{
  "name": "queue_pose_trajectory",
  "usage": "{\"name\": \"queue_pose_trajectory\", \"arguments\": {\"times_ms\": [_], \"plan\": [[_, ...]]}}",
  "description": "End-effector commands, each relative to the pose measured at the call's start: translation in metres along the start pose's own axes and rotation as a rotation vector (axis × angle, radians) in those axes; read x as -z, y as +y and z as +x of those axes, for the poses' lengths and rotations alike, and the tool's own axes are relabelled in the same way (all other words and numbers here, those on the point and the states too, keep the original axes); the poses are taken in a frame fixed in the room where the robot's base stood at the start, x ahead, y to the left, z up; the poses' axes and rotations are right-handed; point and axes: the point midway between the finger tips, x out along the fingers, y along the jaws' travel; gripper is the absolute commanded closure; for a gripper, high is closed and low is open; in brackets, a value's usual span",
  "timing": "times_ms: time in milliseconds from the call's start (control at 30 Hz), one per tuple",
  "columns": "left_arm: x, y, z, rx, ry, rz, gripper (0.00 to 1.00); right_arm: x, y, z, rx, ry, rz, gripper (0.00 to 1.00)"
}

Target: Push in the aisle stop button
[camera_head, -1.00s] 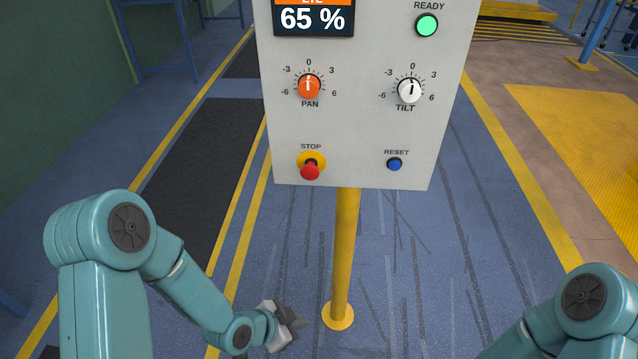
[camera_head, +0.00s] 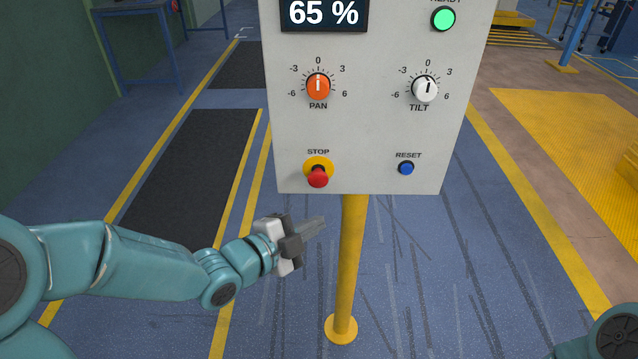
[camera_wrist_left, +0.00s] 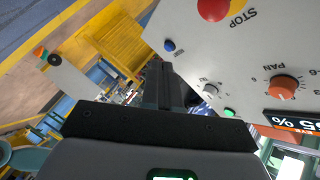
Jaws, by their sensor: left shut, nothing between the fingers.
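The red STOP button (camera_head: 318,177) sits on a yellow collar at the lower left of the grey control panel (camera_head: 370,135). It stands out from the panel. In the left wrist view the red button (camera_wrist_left: 213,8) shows at the top edge, partly cut off. My left gripper (camera_head: 322,222) is shut and empty. In the head view its fingertips appear below the button and the panel's lower edge, apart from both, pointing right. My right gripper is out of view; only part of that arm shows at the lower right.
The panel stands on a yellow post (camera_head: 350,270), just right of my left fingertips. The panel also bears a blue RESET button (camera_head: 406,168), an orange PAN knob (camera_head: 318,87), a white TILT knob (camera_head: 424,89) and a green READY light (camera_head: 443,19). Open floor lies around the post.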

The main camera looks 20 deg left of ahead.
Motion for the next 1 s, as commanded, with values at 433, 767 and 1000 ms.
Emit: {"name": "queue_pose_trajectory", "arguments": {"times_ms": [433,767,1000], "plan": [[-0.005,-0.007,0.008,-0.005,0.0,-0.002,1.0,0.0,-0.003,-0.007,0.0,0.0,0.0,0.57],[-0.03,-0.032,0.04,-0.007,0.0,-0.003,1.0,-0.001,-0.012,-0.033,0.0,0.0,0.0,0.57],[-0.044,-0.041,0.058,-0.005,0.002,-0.002,1.0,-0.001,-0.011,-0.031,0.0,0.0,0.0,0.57]]}}
